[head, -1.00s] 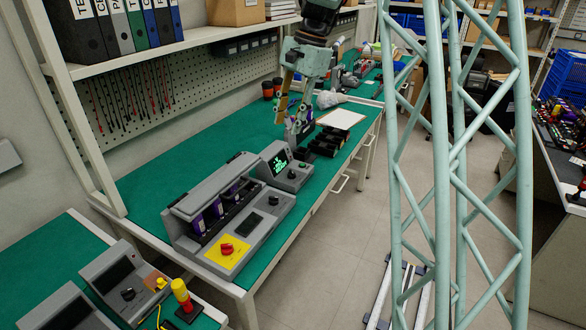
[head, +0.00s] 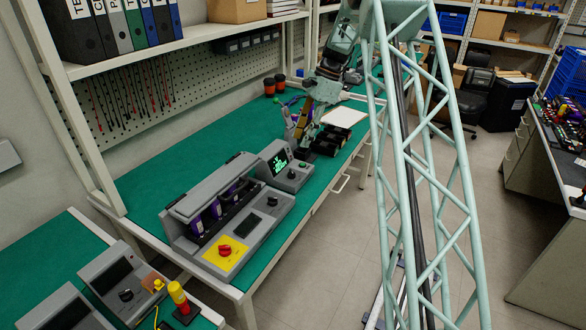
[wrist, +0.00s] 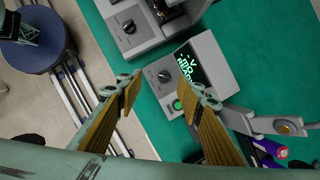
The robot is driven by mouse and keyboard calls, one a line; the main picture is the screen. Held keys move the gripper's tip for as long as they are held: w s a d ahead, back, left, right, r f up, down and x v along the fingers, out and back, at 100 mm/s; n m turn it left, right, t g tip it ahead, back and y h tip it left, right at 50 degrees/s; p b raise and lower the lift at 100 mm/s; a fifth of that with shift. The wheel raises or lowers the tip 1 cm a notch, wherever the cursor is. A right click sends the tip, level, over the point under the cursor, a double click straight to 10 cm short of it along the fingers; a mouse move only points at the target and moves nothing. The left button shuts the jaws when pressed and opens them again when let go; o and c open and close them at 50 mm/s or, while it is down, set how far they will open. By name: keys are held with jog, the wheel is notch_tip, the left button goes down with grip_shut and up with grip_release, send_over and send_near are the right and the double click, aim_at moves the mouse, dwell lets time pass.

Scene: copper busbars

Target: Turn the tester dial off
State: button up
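The tester (head: 277,155) is a small grey box with a lit green-text screen, on the green bench beside a larger grey unit. It carries a black dial (head: 292,174). In the wrist view the tester (wrist: 218,55) sits beyond my fingertips; its dial (wrist: 165,76) shows between them, with a lit green button (wrist: 177,104) nearby. The dial's exact setting is too small to read. My gripper (wrist: 163,90) is open, with nothing between its fingers. In the head view my gripper (head: 297,134) is behind and above the tester, apart from it.
The larger grey unit (head: 240,225) holds purple packs and has its own black knob and a red knob on a yellow panel. Other grey devices (head: 122,280) stand front left.

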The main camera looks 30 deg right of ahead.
aim_at(292, 174)
jog(key=shift+m, duration=0.5)
jog(key=shift+w+d+f, duration=0.5)
jog(key=shift+d+f, duration=0.15)
jog(key=shift+f, duration=0.25)
jog(key=shift+w+d+f, duration=0.45)
jog(key=shift+d+f, duration=0.2)
jog(key=shift+f, duration=0.2)
jog(key=shift+a+f, duration=0.1)
jog(key=shift+f, duration=0.05)
jog(key=shift+b+x, duration=1.6)
jog(key=shift+x, duration=5.15)
jog(key=shift+a, duration=0.15)
jog(key=c, duration=0.8)
jog(key=shift+c, duration=0.2)
